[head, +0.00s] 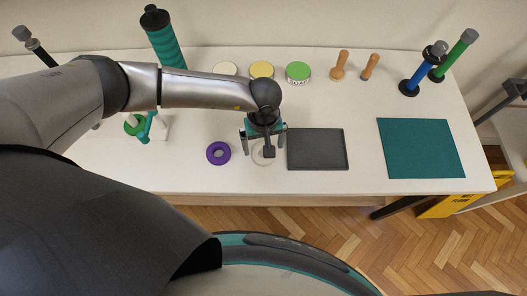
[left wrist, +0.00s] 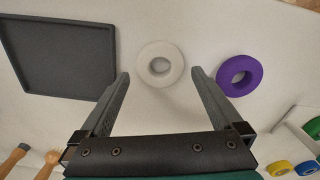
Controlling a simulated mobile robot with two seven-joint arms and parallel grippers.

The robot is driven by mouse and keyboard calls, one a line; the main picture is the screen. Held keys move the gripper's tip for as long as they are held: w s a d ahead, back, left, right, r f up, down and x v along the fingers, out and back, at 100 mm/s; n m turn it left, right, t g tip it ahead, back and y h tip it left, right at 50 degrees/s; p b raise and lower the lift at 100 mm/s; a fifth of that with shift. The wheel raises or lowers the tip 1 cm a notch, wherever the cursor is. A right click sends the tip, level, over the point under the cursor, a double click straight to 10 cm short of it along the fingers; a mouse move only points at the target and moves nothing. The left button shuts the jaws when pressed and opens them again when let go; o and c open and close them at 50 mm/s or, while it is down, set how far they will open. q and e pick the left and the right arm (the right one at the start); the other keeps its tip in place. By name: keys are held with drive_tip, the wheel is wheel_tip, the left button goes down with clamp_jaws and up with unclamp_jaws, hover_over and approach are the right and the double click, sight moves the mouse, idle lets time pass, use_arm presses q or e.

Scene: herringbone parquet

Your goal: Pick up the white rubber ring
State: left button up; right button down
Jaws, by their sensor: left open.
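The white rubber ring (left wrist: 160,64) lies flat on the white table, between and just beyond my left gripper's fingertips in the left wrist view. In the head view the ring (head: 258,157) is partly hidden by the gripper. My left gripper (head: 264,147) is over it with the jaws apart and empty; its two fingers also show in the left wrist view (left wrist: 160,74). I cannot tell the exact height above the ring. My right gripper is not in view.
A purple ring (head: 218,153) lies just left of the gripper, and a dark grey tray (head: 317,149) is close on its right. A teal mat (head: 420,148) lies farther right. Tins, including a green-topped one (head: 298,71), and wooden tools (head: 341,65) stand at the back.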

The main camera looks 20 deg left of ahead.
use_arm(q)
drive_tip(key=shift+w+f, duration=0.1)
drive_tip(key=shift+f, duration=1.5)
drive_tip(key=shift+c, duration=0.4)
drive_tip(key=c, duration=1.1)
drive_tip(key=shift+r, duration=0.2)
